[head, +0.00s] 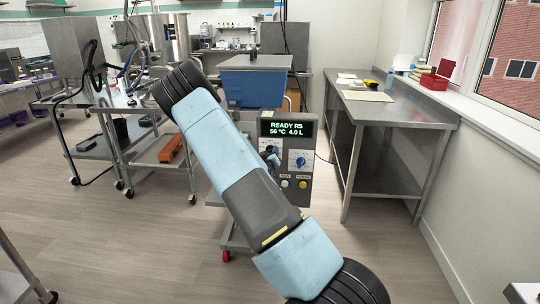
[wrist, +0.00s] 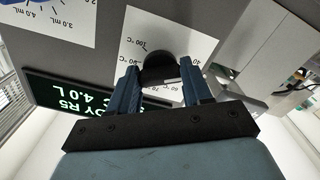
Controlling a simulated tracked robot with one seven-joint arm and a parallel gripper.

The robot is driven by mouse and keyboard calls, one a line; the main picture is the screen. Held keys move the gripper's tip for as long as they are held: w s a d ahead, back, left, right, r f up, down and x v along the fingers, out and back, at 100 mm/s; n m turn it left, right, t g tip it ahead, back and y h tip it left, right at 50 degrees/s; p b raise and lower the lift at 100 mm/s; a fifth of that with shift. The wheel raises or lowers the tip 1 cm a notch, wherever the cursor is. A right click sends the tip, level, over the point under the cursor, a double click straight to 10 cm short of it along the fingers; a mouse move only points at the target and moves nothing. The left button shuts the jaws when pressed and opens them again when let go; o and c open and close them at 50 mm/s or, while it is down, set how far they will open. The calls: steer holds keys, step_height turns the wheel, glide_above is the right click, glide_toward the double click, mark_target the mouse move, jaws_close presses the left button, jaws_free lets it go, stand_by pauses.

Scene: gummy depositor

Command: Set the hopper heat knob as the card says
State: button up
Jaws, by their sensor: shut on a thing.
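The black hopper heat knob (wrist: 158,66) sits on a white dial plate (wrist: 195,42) marked in °C. In the wrist view my gripper's blue fingers (wrist: 163,88) are shut on the knob, one on each side. In the head view my gripper (head: 271,158) is at the left dial of the control panel (head: 290,203), and hides most of that knob. The green display (head: 287,128) reads READY R5, 56 °C, 4.0 L. No card can be read.
Right of my gripper is a blue knob (head: 300,162) on a white mL dial. Below are a white button (head: 284,184) and a yellow button (head: 303,185). A steel table (head: 415,108) with papers stands right. Carts stand left.

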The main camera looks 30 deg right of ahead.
steer(key=shift+m, duration=0.3)
steer(key=m, duration=2.4)
steer(key=shift+f, duration=0.15)
steer(key=m, duration=0.3)
steer(key=shift+s+m, duration=0.1)
steer(key=shift+m, duration=2)
steer(key=shift+a, duration=0.1)
